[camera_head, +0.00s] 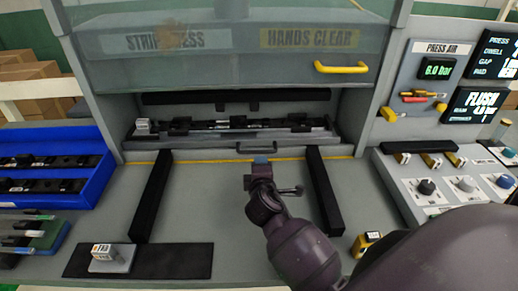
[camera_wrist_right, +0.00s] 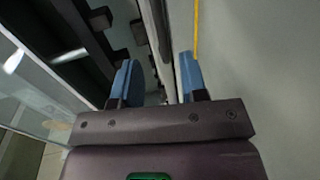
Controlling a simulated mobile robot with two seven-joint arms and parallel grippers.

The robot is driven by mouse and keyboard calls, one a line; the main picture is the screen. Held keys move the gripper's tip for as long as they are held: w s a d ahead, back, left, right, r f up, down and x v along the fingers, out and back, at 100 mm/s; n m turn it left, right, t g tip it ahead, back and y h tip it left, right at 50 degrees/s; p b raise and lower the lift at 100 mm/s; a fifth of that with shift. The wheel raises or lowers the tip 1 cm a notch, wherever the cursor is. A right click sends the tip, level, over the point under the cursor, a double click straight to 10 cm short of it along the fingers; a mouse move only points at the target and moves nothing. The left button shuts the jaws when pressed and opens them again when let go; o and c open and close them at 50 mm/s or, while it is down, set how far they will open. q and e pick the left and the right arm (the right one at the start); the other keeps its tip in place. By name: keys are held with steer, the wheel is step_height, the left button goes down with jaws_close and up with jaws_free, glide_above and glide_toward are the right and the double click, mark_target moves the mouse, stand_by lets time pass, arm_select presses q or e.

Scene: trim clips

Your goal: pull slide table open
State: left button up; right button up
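The slide table (camera_head: 315,134) is a grey plate under the press guard, carrying a dark fixture bar with a trim strip on it. Its small dark handle (camera_head: 271,148) is at the front edge. My right gripper (camera_head: 261,160) is just in front of the handle, its blue fingertips close to it. In the right wrist view the two blue fingers of that gripper (camera_wrist_right: 160,80) stand apart, with a grey edge running up between and beyond them; I cannot tell whether they straddle the handle. My left gripper is not in view.
Two black rails (camera_head: 153,196) (camera_head: 324,190) flank the clear grey worktop. A blue bin (camera_head: 95,190) is at left, and a black mat (camera_head: 180,261) with a small block at front left. The guard with its yellow handle (camera_head: 341,68) is above; a knob panel (camera_head: 440,185) is at right.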

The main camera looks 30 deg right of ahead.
mark_target(259, 153)
steer(key=x, duration=0.9)
steer(key=shift+w+d+f, duration=0.1)
steer(key=shift+w+d, duration=0.15)
jaws_close()
